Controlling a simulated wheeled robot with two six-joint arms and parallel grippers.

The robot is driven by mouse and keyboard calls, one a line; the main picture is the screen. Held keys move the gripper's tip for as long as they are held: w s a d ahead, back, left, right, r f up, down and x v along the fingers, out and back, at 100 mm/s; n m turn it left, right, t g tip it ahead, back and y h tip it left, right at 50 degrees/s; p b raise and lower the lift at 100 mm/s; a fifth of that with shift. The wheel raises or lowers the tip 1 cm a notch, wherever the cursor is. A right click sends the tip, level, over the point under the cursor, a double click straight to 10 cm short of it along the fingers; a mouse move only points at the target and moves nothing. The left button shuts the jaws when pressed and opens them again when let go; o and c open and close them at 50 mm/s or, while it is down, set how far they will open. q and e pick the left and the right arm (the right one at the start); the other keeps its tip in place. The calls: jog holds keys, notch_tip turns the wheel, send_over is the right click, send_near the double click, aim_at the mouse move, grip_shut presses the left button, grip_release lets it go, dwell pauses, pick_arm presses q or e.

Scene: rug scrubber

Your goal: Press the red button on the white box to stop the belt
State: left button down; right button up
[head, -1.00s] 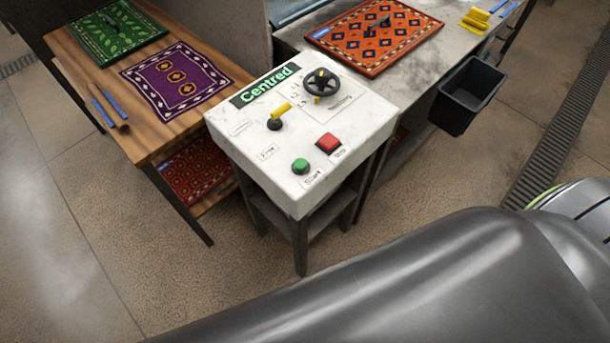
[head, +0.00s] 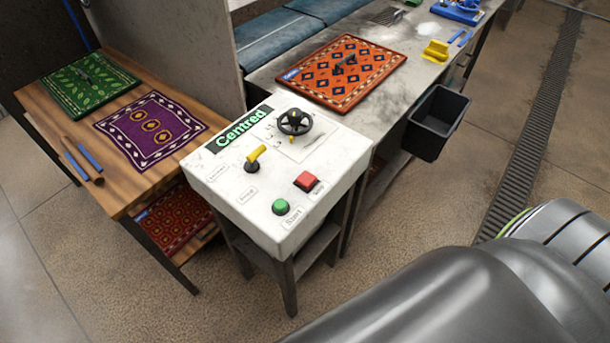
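The white box (head: 225,189) stands on a dark-legged stand in the middle of the head view. The red button (head: 306,181) is on its top near the right front edge, beside a label. A green button (head: 280,206) labelled Start sits in front of it to the left. A yellow-handled lever (head: 256,155), a black handwheel (head: 294,122) and a display reading "Centred" (head: 241,129) are further back on the box. The belt's motion cannot be told from here. Neither of my grippers is in view; a dark grey part of my own arm fills the lower right.
A wooden table (head: 58,128) at left holds a green rug (head: 90,85) and a purple rug (head: 149,129). A stone counter (head: 372,113) behind bears an orange rug (head: 340,72). A black bin (head: 437,122) hangs at its side. Floor is clear at right.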

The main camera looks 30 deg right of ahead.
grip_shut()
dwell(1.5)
